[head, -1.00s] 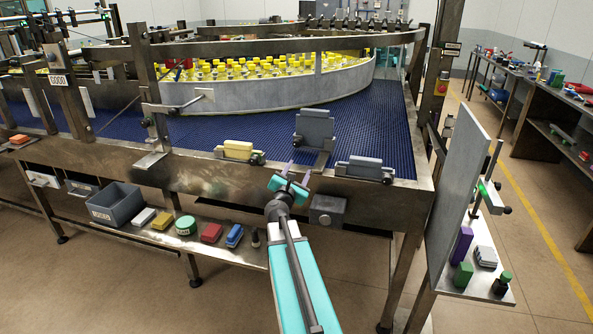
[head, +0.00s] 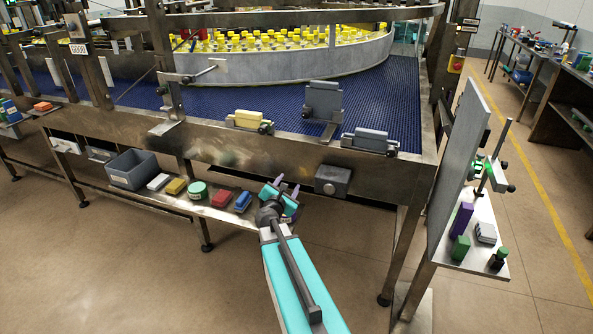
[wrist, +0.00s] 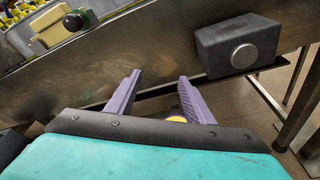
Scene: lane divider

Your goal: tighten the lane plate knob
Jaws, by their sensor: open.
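An upright grey plate (head: 322,100) stands on a metal bracket at the conveyor's near edge. Low blocks flank it: a yellow one (head: 250,118) with a dark knob (head: 265,128) to the left, and a grey one (head: 370,138) with a dark knob (head: 391,152) to the right. I cannot tell which knob is the lane plate's. The yellow block's knob (wrist: 75,20) also shows in the wrist view at upper left. My gripper (head: 287,185) is open, below the conveyor edge and left of a dark box (head: 332,180). Nothing shows gripped between its fingers (wrist: 160,76).
The steel side beam (head: 220,150) runs above my gripper. A grey panel (head: 460,180) stands at right.

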